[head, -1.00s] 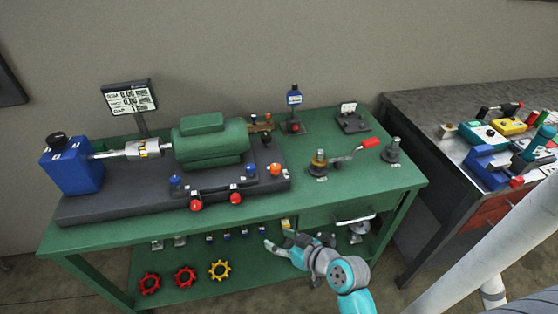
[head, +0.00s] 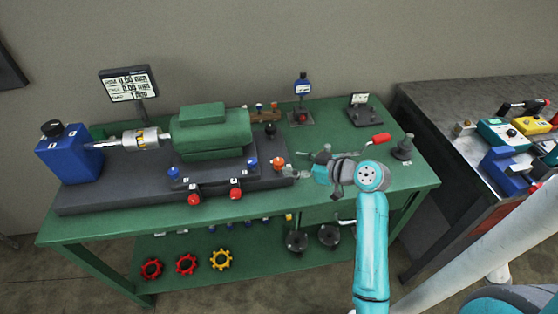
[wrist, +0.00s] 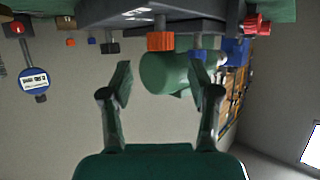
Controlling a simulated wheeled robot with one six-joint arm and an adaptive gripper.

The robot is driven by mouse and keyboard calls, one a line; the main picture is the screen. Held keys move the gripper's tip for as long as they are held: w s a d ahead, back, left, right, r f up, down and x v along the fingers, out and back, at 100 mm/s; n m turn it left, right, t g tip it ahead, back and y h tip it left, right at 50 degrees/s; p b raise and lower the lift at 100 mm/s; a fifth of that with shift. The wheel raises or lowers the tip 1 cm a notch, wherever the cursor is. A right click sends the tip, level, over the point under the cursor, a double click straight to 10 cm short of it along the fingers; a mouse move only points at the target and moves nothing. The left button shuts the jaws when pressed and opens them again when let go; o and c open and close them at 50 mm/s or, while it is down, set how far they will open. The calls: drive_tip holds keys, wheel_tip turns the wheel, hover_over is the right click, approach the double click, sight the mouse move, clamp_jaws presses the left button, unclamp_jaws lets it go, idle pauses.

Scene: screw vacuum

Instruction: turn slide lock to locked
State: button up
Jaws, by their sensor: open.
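My gripper (head: 300,173) is open and empty, over the right end of the dark machine base and pointing left toward the orange knob (head: 278,164). In the wrist view, which is upside down, the orange knob (wrist: 160,40) lies ahead between the open fingers (wrist: 161,78), apart from them. A blue knob (head: 252,162) stands left of it, and red knobs (head: 236,194) sit on the front. The small labels are unreadable, so I cannot tell which control is the slide lock or its position.
The green motor housing (head: 210,133) stands on the dark base (head: 100,190) on the green table (head: 425,178). A red-handled crank (head: 376,140) is behind my arm, partly hidden. A post (head: 403,150) stands at the right. A second bench (head: 430,95) with tools is further right.

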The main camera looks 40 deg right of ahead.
sight(279, 161)
drive_tip(key=x, duration=0.7)
drive_tip(key=shift+a, duration=0.1)
drive_tip(key=shift+c, duration=0.2)
clamp_jaws()
